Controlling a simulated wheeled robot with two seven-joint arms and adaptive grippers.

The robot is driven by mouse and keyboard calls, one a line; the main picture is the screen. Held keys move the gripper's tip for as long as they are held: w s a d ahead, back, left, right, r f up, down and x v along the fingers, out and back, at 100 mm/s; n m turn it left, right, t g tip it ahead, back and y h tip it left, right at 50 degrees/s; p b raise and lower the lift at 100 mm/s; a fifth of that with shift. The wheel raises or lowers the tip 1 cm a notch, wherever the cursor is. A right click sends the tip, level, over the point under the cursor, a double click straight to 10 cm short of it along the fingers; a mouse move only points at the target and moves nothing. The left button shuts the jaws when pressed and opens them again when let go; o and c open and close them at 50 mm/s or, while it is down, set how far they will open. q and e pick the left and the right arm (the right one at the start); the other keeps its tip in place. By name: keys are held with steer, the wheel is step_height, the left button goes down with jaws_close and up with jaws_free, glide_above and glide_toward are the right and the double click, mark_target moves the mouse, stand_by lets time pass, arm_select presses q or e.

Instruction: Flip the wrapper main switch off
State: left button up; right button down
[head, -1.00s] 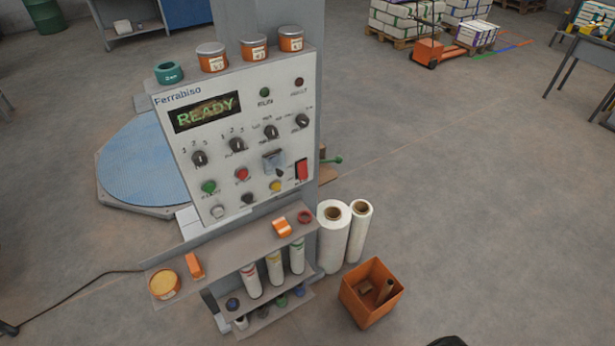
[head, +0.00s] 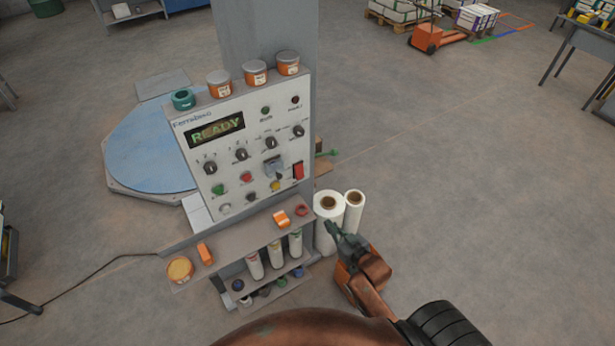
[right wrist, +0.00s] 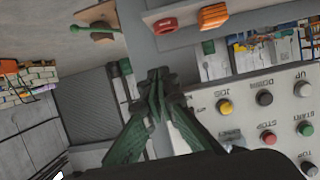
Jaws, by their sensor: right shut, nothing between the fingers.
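The wrapper's control panel (head: 232,185) stands on a grey column, and its display (head: 215,130) reads READY in green. A red rocker switch (head: 298,171) sits at the panel's lower right edge; its lettering is too small to read. My right gripper (head: 334,229) is shut and empty, below and right of that switch and apart from it. In the right wrist view the shut fingers (right wrist: 158,74) are seen before the upside-down panel (right wrist: 250,115). The red switch does not show there. My left gripper is not in view.
Tins (head: 255,73) line the panel's top.

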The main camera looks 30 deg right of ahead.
step_height(320, 180, up, 13)
steer(key=a+t+p, duration=0.1)
steer(key=shift+w+t+y, duration=0.25)
steer(key=shift+t+y, duration=0.05)
steer(key=shift+t, duration=0.1)
steer(key=p, duration=0.3)
glide_toward(299, 171)
steer(key=w+f, duration=0.5)
steer(key=w, duration=0.1)
steer(key=shift+d, duration=0.4)
